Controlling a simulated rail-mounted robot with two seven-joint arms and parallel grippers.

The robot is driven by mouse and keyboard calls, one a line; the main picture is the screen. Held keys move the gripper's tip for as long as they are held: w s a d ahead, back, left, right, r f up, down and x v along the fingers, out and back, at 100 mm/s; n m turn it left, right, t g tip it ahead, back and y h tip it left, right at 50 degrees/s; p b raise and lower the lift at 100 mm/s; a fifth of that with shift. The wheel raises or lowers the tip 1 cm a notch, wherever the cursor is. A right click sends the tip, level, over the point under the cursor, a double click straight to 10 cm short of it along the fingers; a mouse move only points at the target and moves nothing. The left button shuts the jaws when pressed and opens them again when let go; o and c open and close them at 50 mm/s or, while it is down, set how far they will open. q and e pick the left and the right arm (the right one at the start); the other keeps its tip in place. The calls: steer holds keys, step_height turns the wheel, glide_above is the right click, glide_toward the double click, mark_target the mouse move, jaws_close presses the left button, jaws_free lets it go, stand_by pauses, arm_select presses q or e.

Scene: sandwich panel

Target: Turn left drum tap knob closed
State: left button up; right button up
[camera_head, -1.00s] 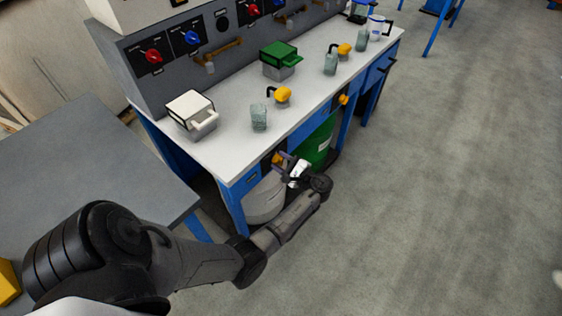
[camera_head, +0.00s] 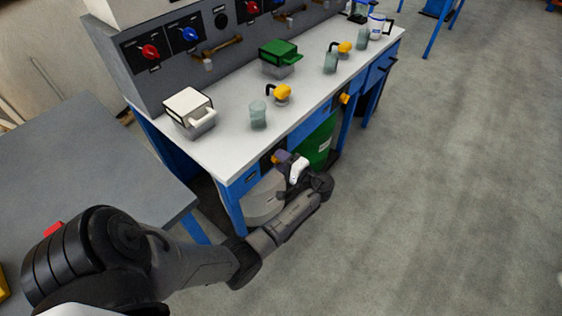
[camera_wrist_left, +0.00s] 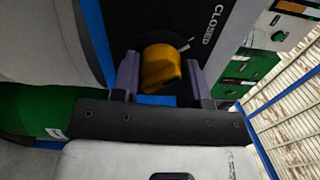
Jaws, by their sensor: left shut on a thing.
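The yellow tap knob (camera_wrist_left: 160,68) sits on a dark plate in the left wrist view, with a white CLOSED label (camera_wrist_left: 212,25) beside it. A short white mark (camera_wrist_left: 184,44) lies between knob and label. My left gripper (camera_wrist_left: 162,76) is shut on the knob, one purple finger on each side. In the head view my left gripper (camera_head: 284,159) is at the bench's front edge, above the pale left drum (camera_head: 263,203). The knob (camera_head: 275,158) is mostly hidden there by the gripper. My right gripper is in neither current view.
The green drum (camera_head: 319,142) stands right of the pale drum under the white-topped bench (camera_head: 222,139). A second yellow knob (camera_head: 344,99) is farther along the front. A grey table (camera_head: 85,165) is at left. The floor at right is clear.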

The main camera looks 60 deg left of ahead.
arm_select(q)
steer(key=shift+n, duration=0.6)
steer(key=o, duration=0.9)
steer(key=shift+o, duration=0.2)
steer(key=p+v, duration=0.2)
steer(key=v, duration=1.2)
steer(key=shift+a, duration=0.15)
